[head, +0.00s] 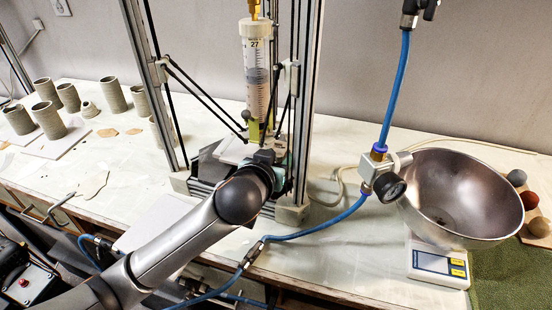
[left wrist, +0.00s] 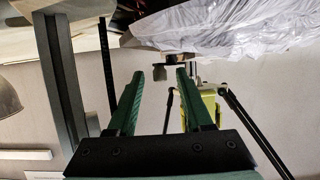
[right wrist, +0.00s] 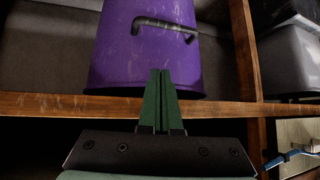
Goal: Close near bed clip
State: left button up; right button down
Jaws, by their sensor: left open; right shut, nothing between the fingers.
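In the head view the clay printer's pale bed (head: 233,151) sits low between the metal uprights, under the syringe (head: 257,75). My left arm reaches in from the lower left and ends at the near right side of the bed. My left gripper (head: 284,168) is mostly hidden behind my own wrist there. In the left wrist view its green fingers (left wrist: 159,76) are spread apart. A small dark piece shows between the fingertips; I cannot tell whether it is the near bed clip or touches a finger. My right gripper (right wrist: 161,75) is shut and empty, in front of a purple bucket (right wrist: 145,40).
A steel bowl (head: 465,195) stands on a scale (head: 438,265). Several clay cylinders stand at the left. A wooden shelf edge (right wrist: 60,105) runs below the bucket.

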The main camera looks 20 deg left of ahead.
pick_arm(q)
jog(key=p+v, duration=0.2)
jog(key=v, duration=1)
jog(key=shift+s, duration=0.3)
